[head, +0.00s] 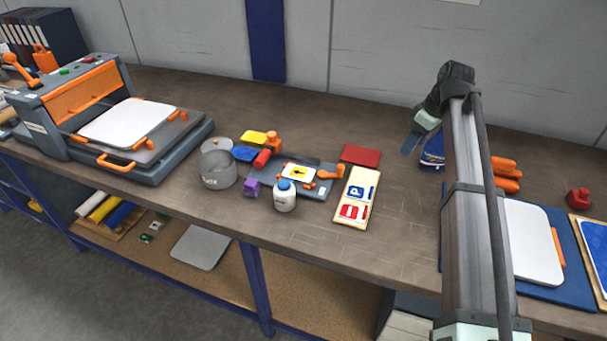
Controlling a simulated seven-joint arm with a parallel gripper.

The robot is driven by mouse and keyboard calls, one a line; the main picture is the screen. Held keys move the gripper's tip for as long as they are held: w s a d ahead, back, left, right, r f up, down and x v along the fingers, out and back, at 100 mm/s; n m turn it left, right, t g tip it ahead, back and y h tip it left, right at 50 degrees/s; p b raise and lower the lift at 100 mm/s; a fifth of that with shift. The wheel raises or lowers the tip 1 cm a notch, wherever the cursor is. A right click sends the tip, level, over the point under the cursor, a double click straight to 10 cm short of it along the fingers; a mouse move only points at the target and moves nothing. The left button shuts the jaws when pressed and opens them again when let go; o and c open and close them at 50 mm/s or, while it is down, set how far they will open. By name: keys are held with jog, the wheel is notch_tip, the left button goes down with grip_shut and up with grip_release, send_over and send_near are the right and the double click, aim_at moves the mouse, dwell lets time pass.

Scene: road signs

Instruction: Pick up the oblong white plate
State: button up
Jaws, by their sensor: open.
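A white plate with rounded corners (535,242) lies on a blue mat (575,255) at the right of the bench. It looks longer than wide, and my arm hides its left side. Another white plate (128,122), closer to square, lies on the bed of the grey and orange press at the left. My gripper (411,144) hangs above the back of the bench, near a blue object, well left of and behind the right-hand plate. It is open and looks empty; its fingers are small in this view.
Orange rolls (507,174) and a red object (578,198) stand behind the right-hand plate. Bare bench lies right of the sign board.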

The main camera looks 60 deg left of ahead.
jog(key=s+a+r+n+h, duration=0.1)
jog(key=s+a, duration=0.3)
jog(key=s, duration=0.3)
jog(key=s+a+r+n, duration=0.1)
jog(key=s+a+n, duration=0.1)
jog(key=s+a, duration=0.35)
jog(key=r+n+t+h, duration=0.1)
jog(key=n, duration=0.1)
send_over(299, 173)
notch_tip(299, 173, down, 13)
jog(key=shift+r, duration=0.1)
jog(key=shift+c, duration=0.3)
jog(key=c, duration=0.6)
